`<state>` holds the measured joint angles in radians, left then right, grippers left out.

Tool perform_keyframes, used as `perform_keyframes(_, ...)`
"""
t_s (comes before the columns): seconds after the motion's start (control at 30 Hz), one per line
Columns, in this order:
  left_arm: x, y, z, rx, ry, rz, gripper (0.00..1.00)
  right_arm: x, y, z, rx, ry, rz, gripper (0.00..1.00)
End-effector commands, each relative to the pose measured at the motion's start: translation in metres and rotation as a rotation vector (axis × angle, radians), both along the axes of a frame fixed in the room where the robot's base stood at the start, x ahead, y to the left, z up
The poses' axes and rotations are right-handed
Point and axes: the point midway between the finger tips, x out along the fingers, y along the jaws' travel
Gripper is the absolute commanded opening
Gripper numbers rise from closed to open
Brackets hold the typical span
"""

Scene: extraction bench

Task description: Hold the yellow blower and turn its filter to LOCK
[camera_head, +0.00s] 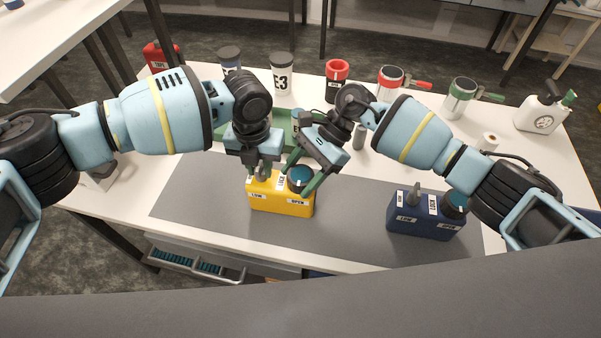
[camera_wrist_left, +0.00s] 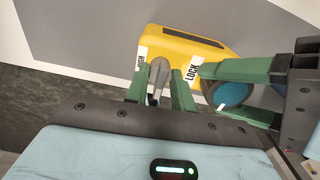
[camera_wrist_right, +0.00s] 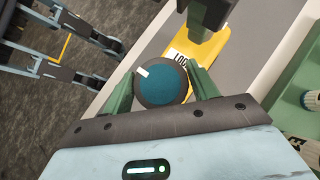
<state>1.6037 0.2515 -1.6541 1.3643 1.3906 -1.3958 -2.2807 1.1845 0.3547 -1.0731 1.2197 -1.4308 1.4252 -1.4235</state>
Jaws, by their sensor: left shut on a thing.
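The yellow blower (camera_head: 268,203) stands upright on the grey mat, with LOW and OPEN labels on its front and a LOCK label (camera_wrist_left: 193,70) on top. Its round filter (camera_wrist_right: 162,84) has a teal face, a dark rim and a white mark. The mark points away from the LOCK label, toward the OPEN side. My left gripper (camera_wrist_left: 160,85) is shut on the grey upright piece on top of the blower. My right gripper (camera_wrist_right: 162,90) is at the filter, one green finger on each side. It looks open around the rim; whether the fingers touch is unclear.
A blue blower (camera_head: 420,218) of the same kind stands at the right of the mat (camera_head: 350,225). A green tray (camera_head: 223,135) lies behind the yellow blower. Canisters, including a red one (camera_head: 337,80), line the back of the bench. The mat between the blowers is clear.

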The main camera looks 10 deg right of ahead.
Motion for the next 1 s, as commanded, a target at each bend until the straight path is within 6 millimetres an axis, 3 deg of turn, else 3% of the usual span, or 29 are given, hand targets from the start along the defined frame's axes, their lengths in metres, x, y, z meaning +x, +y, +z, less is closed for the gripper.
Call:
perform_keyframes(0.03, 0.0, -0.0003, 0.0003, -0.001, 0.0, 0.0, 0.0, 0.0002, -0.0001, 0.0002, 0.0, 0.0, 0.0, 0.52)
perform_keyframes(0.2, 0.0, -0.0002, 0.0003, 0.0, 0.0, 0.0, 0.0, 0.0002, -0.0002, 0.0003, 0.0, 0.0, 0.0, 0.31)
perform_keyframes(0.57, 0.0001, -0.0001, 0.0003, 0.0, 0.0, 0.0, 0.0, 0.0005, -0.0012, -0.0004, -0.003, -0.004, -0.064, 0.31)
perform_keyframes(1.0, -0.0002, -0.0002, 0.0002, 0.0, 0.0, 0.0, 0.0, -0.0006, -0.001, -0.0011, -0.002, -0.004, -0.412, 0.31)
